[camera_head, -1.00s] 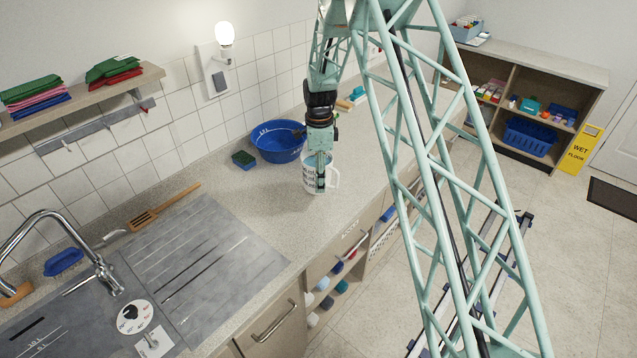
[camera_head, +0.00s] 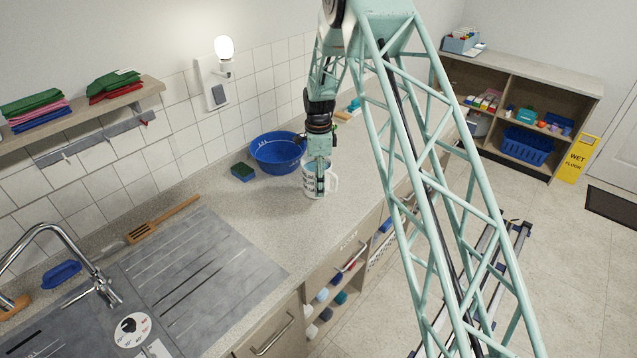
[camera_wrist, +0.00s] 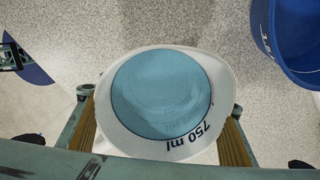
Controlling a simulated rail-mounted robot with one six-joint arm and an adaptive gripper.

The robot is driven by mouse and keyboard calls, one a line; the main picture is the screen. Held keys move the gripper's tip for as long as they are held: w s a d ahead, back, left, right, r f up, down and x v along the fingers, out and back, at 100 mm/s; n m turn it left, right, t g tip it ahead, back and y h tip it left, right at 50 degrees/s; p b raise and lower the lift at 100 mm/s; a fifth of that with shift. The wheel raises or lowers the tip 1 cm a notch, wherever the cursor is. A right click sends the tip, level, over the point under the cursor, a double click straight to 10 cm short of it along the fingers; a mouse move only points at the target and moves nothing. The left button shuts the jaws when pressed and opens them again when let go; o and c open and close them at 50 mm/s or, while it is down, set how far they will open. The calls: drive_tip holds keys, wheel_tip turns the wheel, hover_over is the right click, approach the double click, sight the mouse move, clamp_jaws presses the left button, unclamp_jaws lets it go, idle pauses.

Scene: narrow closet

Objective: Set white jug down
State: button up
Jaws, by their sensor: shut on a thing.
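The white jug (camera_head: 311,184) is upright at the worktop, with its handle (camera_head: 332,182) to the right and dark print on its side. My gripper (camera_head: 321,182) points down and is shut on it; one finger shows against the near side of the jug. In the wrist view the white jug (camera_wrist: 222,85) is seen from above, with blue liquid inside and "750 ml" printed in it. My gripper (camera_wrist: 165,118) has its yellowish pads on both sides of the jug. I cannot tell whether the jug's base touches the worktop (camera_head: 240,230).
A blue basin (camera_head: 276,155) stands just behind and left of the jug. A green and blue sponge (camera_head: 242,171) lies left of the basin. The grey sink drainer (camera_head: 205,265) and a wooden spatula (camera_head: 160,222) are farther left. The worktop in front of the sponge is clear.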

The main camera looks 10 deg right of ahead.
drive_tip(key=shift+f+p, duration=0.35)
drive_tip(key=shift+f, duration=1.25)
drive_tip(key=shift+f, duration=0.15)
drive_tip(key=o, duration=1.5)
drive_tip(key=shift+r+b, duration=0.85)
drive_tip(key=shift+r, duration=5.25)
drive_tip(key=shift+r, duration=0.1)
